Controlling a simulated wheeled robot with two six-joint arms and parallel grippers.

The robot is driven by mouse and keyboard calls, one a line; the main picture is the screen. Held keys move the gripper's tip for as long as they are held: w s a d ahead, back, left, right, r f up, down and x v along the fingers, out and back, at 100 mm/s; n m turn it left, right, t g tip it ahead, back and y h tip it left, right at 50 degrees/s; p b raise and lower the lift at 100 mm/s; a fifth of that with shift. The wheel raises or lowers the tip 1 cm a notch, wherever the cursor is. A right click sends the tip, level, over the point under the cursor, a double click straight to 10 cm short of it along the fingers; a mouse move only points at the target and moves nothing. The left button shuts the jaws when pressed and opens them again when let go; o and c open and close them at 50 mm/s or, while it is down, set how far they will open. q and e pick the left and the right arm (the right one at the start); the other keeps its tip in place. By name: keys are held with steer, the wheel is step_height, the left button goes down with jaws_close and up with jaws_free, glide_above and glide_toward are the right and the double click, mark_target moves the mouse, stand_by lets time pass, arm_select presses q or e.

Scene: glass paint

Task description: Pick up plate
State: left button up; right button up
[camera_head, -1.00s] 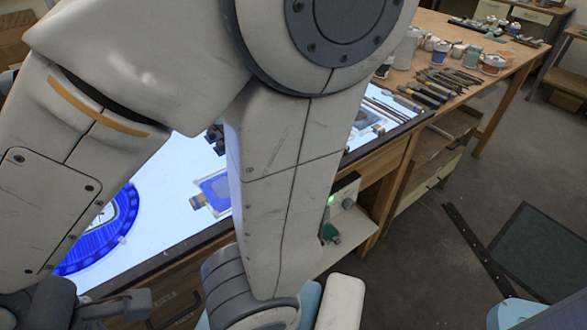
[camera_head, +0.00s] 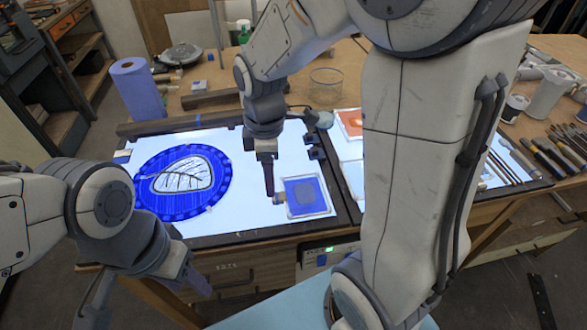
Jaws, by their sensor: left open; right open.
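A round blue plate (camera_head: 148,205) with a pale leaf drawing lies flat on the lit white table (camera_head: 250,223), at its left part. A square blue pane (camera_head: 305,197) with a clear border lies to its right. My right gripper (camera_head: 269,188) points down beside the left edge of the square pane; it is open, seen nearly edge-on, and I cannot tell whether it touches anything. My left gripper (camera_head: 145,292) is open and empty, in front of the table's near edge and below the round plate.
A blue paper roll (camera_head: 138,90) stands at the back left. A clear glass bowl (camera_head: 326,84) is behind the lit table. Brushes and tools (camera_head: 550,155) and jars (camera_head: 514,108) are at the right. My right arm hides part of the table.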

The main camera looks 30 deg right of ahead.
mark_target(278, 196)
steer(key=shift+n, duration=0.4)
steer(key=f, duration=0.1)
steer(key=w+d+f, duration=0.1)
steer(key=f, duration=0.1)
steer(key=d+f, duration=0.1)
steer(key=shift+w+d+f, duration=0.1)
steer(key=shift+w+f, duration=0.05)
steer(key=shift+w+f+p, duration=0.2)
steer(key=shift+f+p, duration=0.2)
steer(key=shift+f, duration=1.1)
steer(key=shift+w+f+p, duration=0.2)
steer(key=shift+f+p, duration=0.2)
steer(key=shift+f, duration=1.1)
jaws_close()
